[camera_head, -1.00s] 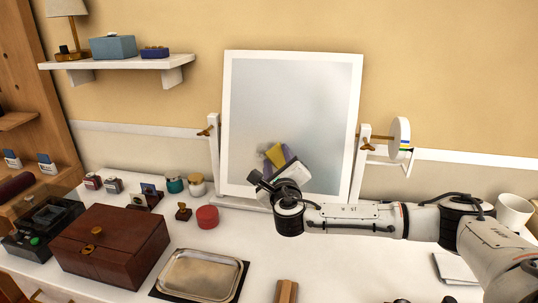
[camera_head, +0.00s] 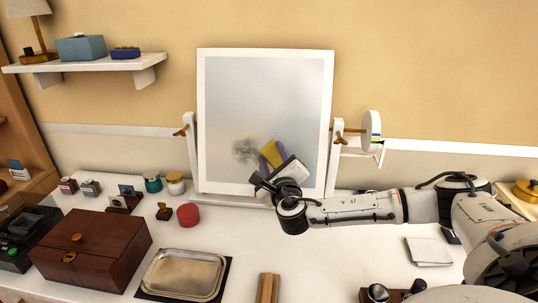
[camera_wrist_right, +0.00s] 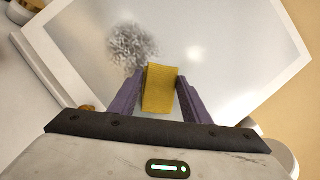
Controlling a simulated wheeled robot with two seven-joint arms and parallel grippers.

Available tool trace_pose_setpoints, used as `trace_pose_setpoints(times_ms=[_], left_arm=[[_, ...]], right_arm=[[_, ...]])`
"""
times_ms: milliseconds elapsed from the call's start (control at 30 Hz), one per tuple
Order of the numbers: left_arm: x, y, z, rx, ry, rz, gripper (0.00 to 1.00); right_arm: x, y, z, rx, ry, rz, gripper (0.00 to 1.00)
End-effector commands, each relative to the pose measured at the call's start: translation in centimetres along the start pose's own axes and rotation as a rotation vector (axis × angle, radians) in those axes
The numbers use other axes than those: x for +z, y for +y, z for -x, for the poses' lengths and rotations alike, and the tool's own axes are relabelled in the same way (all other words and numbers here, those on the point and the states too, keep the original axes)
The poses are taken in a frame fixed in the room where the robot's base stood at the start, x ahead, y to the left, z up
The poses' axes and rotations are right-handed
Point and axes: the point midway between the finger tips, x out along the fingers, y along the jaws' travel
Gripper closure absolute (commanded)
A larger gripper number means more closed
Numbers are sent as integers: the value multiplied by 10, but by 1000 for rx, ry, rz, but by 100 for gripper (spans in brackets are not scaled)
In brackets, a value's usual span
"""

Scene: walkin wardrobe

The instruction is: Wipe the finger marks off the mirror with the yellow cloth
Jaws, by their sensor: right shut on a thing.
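The mirror (camera_head: 262,100) stands upright in a white frame at the back of the white table. A grey smudge of finger marks (camera_head: 245,150) is on the lower left of its glass; it also shows in the right wrist view (camera_wrist_right: 132,46). My right gripper (camera_head: 274,160) is shut on the yellow cloth (camera_wrist_right: 160,88), which sits between its purple fingers. In the head view the cloth (camera_head: 270,153) is just right of the smudge, in front of the glass. I cannot tell whether it touches the glass. My left gripper is not in view.
A metal tray (camera_head: 184,273), a brown box (camera_head: 92,248) and a red round tin (camera_head: 188,215) stand on the table left of my right arm. A wooden block (camera_head: 267,289) lies at the front. A wall shelf (camera_head: 95,66) is at upper left.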

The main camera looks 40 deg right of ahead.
Motion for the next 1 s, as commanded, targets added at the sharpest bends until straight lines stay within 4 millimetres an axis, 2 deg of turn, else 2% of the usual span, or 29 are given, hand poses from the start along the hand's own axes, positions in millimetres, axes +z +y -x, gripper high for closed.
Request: trace_pose_setpoints(times_ms=[133, 500, 800, 1000], left_arm=[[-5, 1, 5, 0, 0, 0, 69], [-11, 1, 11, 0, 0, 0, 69], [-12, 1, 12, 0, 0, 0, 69], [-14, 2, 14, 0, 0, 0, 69]], right_arm=[[0, -1, 0, -3, 6, 2, 75], [22, 23, -7, 0, 3, -2, 75], [30, 31, -10, -1, 1, 0, 75], [41, 44, -15, 0, 2, -2, 75]])
